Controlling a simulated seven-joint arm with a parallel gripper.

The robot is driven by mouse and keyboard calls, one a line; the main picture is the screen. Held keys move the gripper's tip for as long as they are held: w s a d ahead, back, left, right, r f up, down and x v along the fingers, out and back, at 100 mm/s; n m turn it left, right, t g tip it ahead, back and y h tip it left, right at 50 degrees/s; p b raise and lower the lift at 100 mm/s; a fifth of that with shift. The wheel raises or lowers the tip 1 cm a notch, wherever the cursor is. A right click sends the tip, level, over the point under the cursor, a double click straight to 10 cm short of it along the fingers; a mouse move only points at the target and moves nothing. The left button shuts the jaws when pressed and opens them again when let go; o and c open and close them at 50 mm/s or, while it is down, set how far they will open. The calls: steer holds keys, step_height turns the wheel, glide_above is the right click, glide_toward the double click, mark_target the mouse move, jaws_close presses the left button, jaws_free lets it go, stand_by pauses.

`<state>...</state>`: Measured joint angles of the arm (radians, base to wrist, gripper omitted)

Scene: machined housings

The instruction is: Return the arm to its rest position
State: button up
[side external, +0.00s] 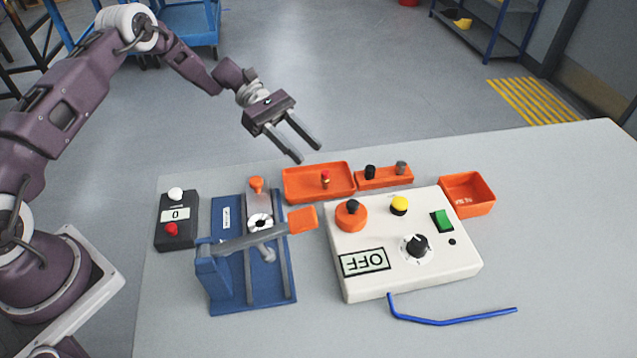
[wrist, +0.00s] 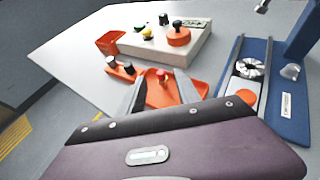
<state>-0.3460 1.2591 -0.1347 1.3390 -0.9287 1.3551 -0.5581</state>
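My gripper (side external: 309,148) is raised in the air above the far edge of the table, behind the orange tray. Its two long grey fingers are spread apart with nothing between them. In the wrist view my gripper (wrist: 160,92) also shows open, with the orange tray (wrist: 179,89) on the table beyond the fingers. My arm reaches in from the left of the side view, bent at the elbow and clear of the table.
A white control box (side external: 390,283) reading OFF, a blue fixture (side external: 222,283) with an orange-handled lever (side external: 303,219), a dark button box (side external: 177,235), an orange tray (side external: 305,189), an orange holder (side external: 384,178), an orange bin (side external: 468,195) and a bent blue rod (side external: 445,321) occupy the table (side external: 560,230).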

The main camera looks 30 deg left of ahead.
steer(key=s+r+m+y, duration=0.85)
steer(key=s+r, duration=0.55)
steer(key=r, duration=0.5)
steer(key=s+a+r+m+t+y, duration=0.1)
steer(key=s+a+m+t+y, duration=0.1)
steer(key=s, duration=0.7)
steer(key=s+a+r+m+t+y, duration=0.2)
steer(key=s+m+t, duration=0.3)
steer(key=s, duration=0.4)
steer(key=shift+s+a+m+y, duration=0.2)
steer(key=shift+a+m+y, duration=0.3)
steer(key=shift+a, duration=0.3)
steer(key=shift+r, duration=0.1)
